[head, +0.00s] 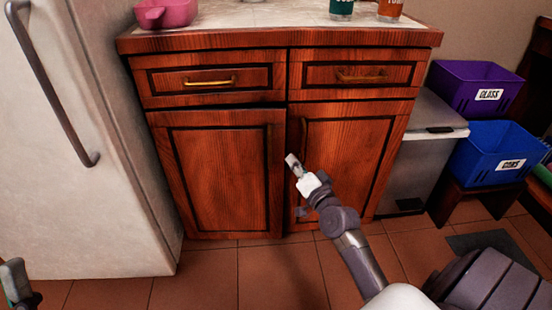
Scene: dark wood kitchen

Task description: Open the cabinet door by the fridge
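The dark wood cabinet stands right of the white fridge (95,150) in the head view. Its left door (215,180), the one by the fridge, looks shut. A thin vertical handle (269,142) shows near that door's right edge. The right door (345,165) also looks shut, with its handle (303,135) near its left edge. My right gripper (292,162) is in front of the cabinet, near the gap between the doors and below the handles. Whether its fingers are apart is unclear, and no held object shows. My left gripper (14,280) shows only partly at the lower left.
Two shut drawers (210,80) (358,75) sit above the doors, with a pink bowl (165,13) on the countertop. A grey bin (415,165), a purple crate (474,88) and a blue crate (496,152) stand right. Tiled floor (210,280) is clear in front.

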